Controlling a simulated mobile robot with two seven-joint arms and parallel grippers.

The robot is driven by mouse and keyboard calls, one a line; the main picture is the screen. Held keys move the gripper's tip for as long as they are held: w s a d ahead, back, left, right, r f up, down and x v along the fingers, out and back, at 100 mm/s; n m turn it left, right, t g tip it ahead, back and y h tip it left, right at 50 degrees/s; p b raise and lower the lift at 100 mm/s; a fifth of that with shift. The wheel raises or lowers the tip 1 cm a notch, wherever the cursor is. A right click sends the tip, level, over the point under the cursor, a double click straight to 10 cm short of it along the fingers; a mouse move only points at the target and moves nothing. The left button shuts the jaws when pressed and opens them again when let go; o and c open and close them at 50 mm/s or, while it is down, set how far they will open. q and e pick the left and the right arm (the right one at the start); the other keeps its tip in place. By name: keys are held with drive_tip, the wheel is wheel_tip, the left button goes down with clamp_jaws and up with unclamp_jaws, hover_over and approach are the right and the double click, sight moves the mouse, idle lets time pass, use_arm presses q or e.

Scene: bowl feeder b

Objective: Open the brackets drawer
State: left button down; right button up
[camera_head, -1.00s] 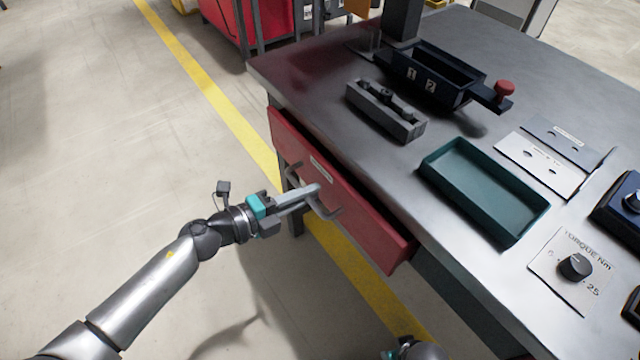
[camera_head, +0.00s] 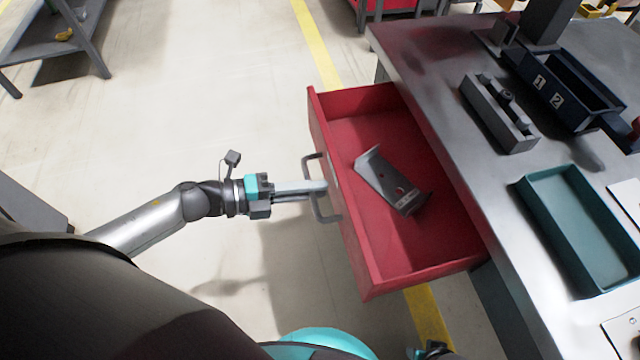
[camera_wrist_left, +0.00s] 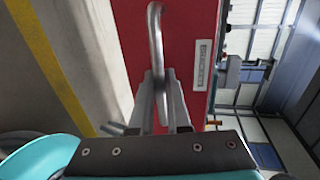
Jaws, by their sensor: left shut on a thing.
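The red brackets drawer (camera_head: 362,240) is pulled well out from under the metal workbench in the head view. A grey metal bracket (camera_head: 392,182) lies inside it on the drawer floor. My left gripper (camera_head: 322,187) is shut on the grey bar handle (camera_head: 318,205) at the drawer's front. In the left wrist view the fingers (camera_wrist_left: 162,105) close around the handle (camera_wrist_left: 156,50), beside the red front with its label (camera_wrist_left: 201,65), which seems to read "BRACKETS". A small part of my right arm shows at the bottom of the head view; its gripper is not clearly visible.
The workbench top (camera_head: 440,95) carries a green tray (camera_head: 535,205), a grey fixture block (camera_head: 498,115) and a dark bin (camera_head: 560,85) marked 1 and 2. A grey shelf (camera_head: 60,50) stands at the far left. The floor left of the drawer is clear.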

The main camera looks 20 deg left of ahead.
drive_tip(key=shift+s, duration=0.1)
use_arm(q)
drive_tip(key=c, duration=0.9)
unclamp_jaws()
use_arm(e)
drive_tip(key=shift+s+f, duration=0.15)
use_arm(q)
drive_tip(key=p+v, duration=0.3)
drive_tip(key=v, duration=1.2)
drive_tip(key=shift+a, duration=0.15)
use_arm(e)
drive_tip(key=s+d+f, duration=0.3)
drive_tip(key=s+f, duration=0.1)
drive_tip(key=shift+s+d, duration=0.35)
drive_tip(key=shift+d, duration=0.05)
